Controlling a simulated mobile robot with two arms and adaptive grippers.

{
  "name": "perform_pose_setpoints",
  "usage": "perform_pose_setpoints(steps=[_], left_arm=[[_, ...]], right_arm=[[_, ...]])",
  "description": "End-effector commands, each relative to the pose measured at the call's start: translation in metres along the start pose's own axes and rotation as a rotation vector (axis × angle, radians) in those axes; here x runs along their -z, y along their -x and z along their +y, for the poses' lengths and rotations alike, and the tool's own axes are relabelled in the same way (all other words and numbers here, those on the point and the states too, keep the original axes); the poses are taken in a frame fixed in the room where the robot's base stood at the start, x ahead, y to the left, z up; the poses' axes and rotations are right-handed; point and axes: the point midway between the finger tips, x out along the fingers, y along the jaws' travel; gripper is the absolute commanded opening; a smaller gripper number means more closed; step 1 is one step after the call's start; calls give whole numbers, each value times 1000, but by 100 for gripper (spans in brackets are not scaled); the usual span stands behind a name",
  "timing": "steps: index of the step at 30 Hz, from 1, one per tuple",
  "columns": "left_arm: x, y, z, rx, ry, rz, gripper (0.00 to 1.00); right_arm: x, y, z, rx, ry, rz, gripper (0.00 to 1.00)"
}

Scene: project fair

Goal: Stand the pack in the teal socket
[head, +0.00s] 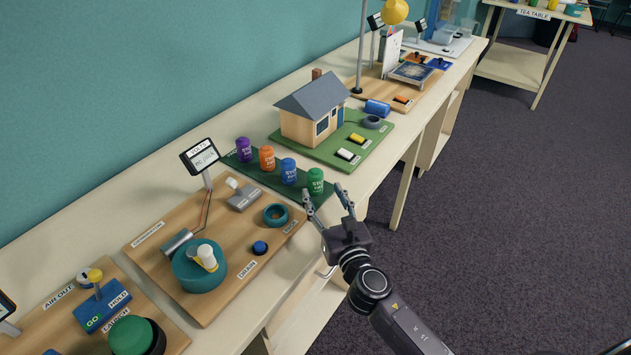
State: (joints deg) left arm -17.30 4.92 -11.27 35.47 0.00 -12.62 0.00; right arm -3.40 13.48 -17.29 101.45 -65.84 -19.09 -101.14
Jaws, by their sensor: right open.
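The teal socket (275,215) is an open ring on a wooden board and looks empty. Several upright packs stand in a row on a dark green strip behind it: purple (243,150), orange (267,159), blue (289,171) and green (316,181). The task does not say which pack is meant. My right gripper (325,193) is open, its fingertips close to the near side of the green pack; I cannot tell whether they touch it. Nothing is seen held. My left gripper is not in view.
The wooden board (225,265) also carries a teal drum (188,268), a dark blue button (260,248) and a small sign (200,156). A model house (312,112) stands on a green base to the right, with a blue cylinder (377,107) lying beside it.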

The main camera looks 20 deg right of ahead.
Motion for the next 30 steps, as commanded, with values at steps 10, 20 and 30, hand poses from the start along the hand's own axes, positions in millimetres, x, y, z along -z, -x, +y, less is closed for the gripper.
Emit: perform_pose_setpoints(steps=[10, 20, 30], left_arm=[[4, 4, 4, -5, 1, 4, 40], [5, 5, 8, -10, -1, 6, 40], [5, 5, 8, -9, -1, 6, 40]], right_arm=[[-4, -39, 1, -10, 32, -6, 50], [-3, -78, -2, -10, 31, -4, 50], [-3, -78, -2, -10, 30, -4, 39]])
